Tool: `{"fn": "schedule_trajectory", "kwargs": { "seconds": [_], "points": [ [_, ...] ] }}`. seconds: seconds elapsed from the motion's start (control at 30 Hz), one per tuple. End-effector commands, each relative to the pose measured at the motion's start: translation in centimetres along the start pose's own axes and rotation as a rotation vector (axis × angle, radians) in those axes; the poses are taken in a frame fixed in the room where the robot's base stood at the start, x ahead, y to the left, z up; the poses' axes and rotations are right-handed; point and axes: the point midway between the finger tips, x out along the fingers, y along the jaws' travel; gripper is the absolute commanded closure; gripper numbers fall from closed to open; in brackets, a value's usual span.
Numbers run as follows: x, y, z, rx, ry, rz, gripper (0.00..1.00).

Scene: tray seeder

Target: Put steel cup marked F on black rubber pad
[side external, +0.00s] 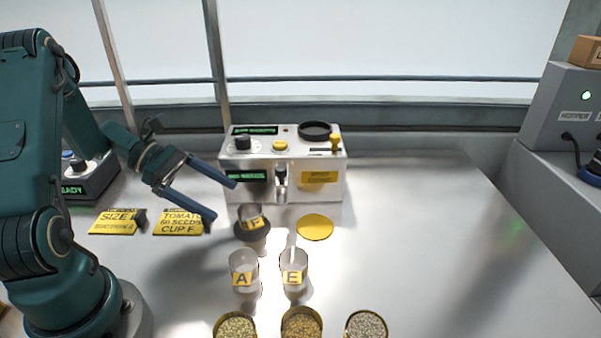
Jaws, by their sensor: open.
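The steel cup marked F (250,213) stands upright on the round black pad (251,236), in front of the grey machine. Its yellow F label faces the camera. My gripper (223,200) is open and empty, just left of the cup. Its two long fingers point right toward the cup, and I see a small gap between the fingertips and the cup.
Cups A (243,272) and E (293,270) stand nearer the camera. A yellow disc (315,228) lies right of the pad. The seeder machine (305,190) stands behind. Several round seed containers (236,327) line the front edge. The table's right side is clear.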

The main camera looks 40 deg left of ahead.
Motion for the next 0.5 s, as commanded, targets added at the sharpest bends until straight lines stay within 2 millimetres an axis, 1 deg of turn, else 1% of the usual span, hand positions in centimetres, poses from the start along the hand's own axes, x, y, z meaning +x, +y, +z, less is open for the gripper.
{"fn": "schedule_trajectory", "kwargs": {
  "seconds": [0.03, 0.1, 0.17, 0.27, 0.37, 0.4, 0.47, 0.5],
  "points": [
    [-0.5, 0.1, 0.0, 0.001, 0.002, 0.002, 0.00],
    [-0.7, -0.1, 0.2, 0.014, 0.010, -0.008, 0.00],
    [-0.6, -0.5, 0.6, 0.048, 0.029, -0.031, 0.00],
    [0.0, -1.6, 2.0, 0.169, 0.092, -0.104, 0.00],
    [0.9, -3.7, 4.0, 0.374, 0.195, -0.219, 0.00],
    [1.1, -4.7, 4.7, 0.468, 0.239, -0.267, 0.00],
    [1.4, -6.1, 5.5, 0.607, 0.302, -0.337, 0.00],
    [1.5, -7.0, 6.0, 0.703, 0.344, -0.381, 0.00]
  ]
}}
